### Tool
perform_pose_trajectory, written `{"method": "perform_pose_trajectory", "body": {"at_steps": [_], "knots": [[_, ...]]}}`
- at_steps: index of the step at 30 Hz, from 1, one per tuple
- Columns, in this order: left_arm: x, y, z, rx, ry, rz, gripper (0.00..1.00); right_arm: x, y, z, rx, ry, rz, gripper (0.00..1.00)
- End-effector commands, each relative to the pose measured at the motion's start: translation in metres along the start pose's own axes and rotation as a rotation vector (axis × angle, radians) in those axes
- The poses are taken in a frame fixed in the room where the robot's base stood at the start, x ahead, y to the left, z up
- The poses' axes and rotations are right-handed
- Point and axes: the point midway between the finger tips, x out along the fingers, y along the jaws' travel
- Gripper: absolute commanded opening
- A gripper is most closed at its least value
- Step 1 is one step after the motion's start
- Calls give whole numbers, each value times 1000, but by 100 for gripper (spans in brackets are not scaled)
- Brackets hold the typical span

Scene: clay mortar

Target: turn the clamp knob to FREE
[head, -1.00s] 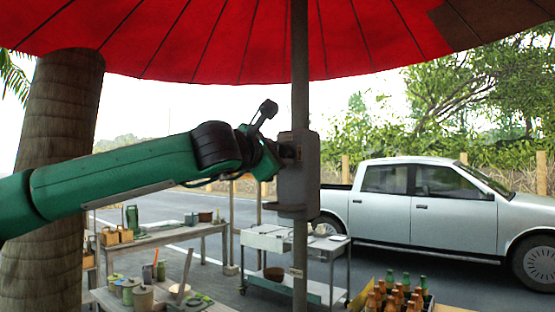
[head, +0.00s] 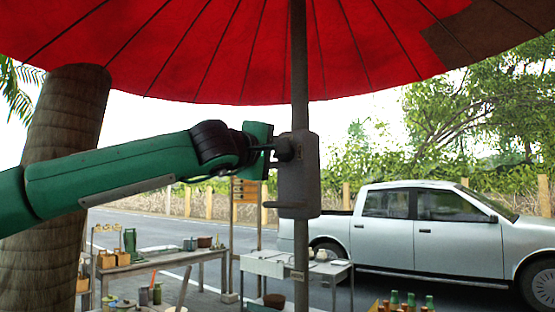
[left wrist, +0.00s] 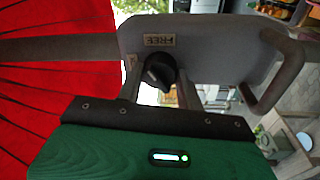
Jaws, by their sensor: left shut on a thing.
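The grey clamp housing (head: 299,180) sits on the umbrella pole in the middle of the head view. It fills the upper part of the left wrist view (left wrist: 220,48). Its black knob (left wrist: 158,73) sits below a label reading FREE (left wrist: 160,40), which appears upside down. A second label left of the knob is mostly hidden by a finger. My left gripper (head: 280,150) reaches the housing from the left. In the left wrist view its two fingers stand on either side of the knob, shut on it. The knob's exact pointing direction is unclear. My right gripper is out of view.
The grey pole (head: 299,70) rises to a red umbrella (head: 220,60). A bent grey handle (left wrist: 288,70) projects from the housing. A tree trunk (head: 65,140) stands left, tables (head: 165,253) and a metal cart (head: 270,262) below, a pickup (head: 400,235) behind.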

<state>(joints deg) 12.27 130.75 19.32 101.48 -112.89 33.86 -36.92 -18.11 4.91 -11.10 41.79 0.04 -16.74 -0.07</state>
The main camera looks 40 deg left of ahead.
Motion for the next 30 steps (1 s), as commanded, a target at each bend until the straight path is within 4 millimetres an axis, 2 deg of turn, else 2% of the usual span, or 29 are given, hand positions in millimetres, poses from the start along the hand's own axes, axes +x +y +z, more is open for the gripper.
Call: {"method": "perform_pose_trajectory", "body": {"at_steps": [15, 22, 30], "knots": [[0, 0, 0, 426, -34, 31, 14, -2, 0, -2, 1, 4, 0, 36], [0, -1, -1, 534, -42, 38, 14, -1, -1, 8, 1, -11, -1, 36], [0, -1, 0, 583, -46, 43, 14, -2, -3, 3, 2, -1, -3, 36]]}}
